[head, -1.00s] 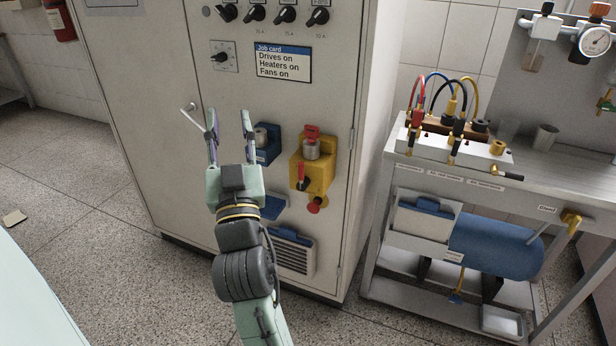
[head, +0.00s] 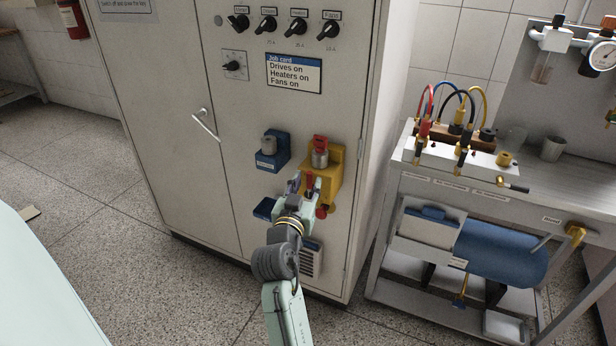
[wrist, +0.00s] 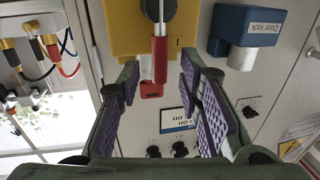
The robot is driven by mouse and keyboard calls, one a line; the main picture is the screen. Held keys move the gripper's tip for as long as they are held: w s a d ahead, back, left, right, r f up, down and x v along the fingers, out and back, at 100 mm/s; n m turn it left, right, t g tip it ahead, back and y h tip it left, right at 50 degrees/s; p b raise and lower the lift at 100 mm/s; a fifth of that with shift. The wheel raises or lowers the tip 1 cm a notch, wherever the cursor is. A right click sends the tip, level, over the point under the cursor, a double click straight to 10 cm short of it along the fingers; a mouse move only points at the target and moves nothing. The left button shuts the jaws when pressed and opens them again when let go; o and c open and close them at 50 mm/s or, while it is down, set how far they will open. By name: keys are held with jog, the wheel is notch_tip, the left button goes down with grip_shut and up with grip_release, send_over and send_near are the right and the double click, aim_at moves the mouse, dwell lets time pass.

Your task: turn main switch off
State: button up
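A row of black rotary knobs sits at the top of the grey cabinet (head: 160,90). The leftmost knob (head: 238,22) has a label too small to read surely. Below right is a yellow box (head: 333,168) with a red piece on a silver cylinder (head: 320,158) and a red lever. In the wrist view, the red lever (wrist: 159,55) hangs from the yellow box (wrist: 120,28), with a red piece (wrist: 151,90) beyond it. My gripper (head: 304,186) is at the yellow box. Its fingers (wrist: 160,70) are open, one on each side of the lever; contact is not clear.
A blue box (head: 272,152), marked "Door lock" in the wrist view (wrist: 250,27), is left of the yellow box. A job card (head: 293,73) reads drives, heaters and fans on. A door handle (head: 205,124) sticks out left. A bench (head: 470,200) with hoses stands right.

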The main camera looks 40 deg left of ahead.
jog(key=shift+x, duration=0.85)
jog(key=shift+c, duration=0.3)
grip_shut()
